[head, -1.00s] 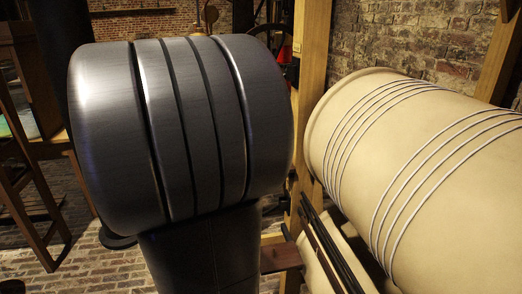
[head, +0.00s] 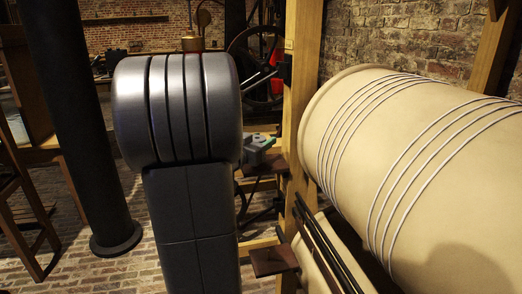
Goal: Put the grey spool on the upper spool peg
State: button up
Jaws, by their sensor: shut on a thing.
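My arm's thick grey metal link (head: 180,110) stands large in the left middle of the head view and hides what is behind it. I cannot make out my gripper; it is probably behind this link. I cannot identify the grey spool or the upper spool peg with certainty. A small grey-and-green thing (head: 260,148) shows just right of the link; I cannot tell what it is.
A big cream drum wound with cords (head: 430,165) fills the right side. A wooden post (head: 299,120) with a small dark wooden ledge (head: 275,261) stands between it and my arm. A black column (head: 85,130) stands at left.

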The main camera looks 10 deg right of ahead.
jog(key=shift+f, duration=0.75)
jog(key=shift+f, duration=0.15)
jog(key=o, duration=1)
jog(key=shift+c, duration=0.2)
jog(key=shift+r, duration=0.25)
jog(key=v, duration=1.2)
jog(key=shift+p, duration=0.45)
jog(key=shift+s+f, duration=0.1)
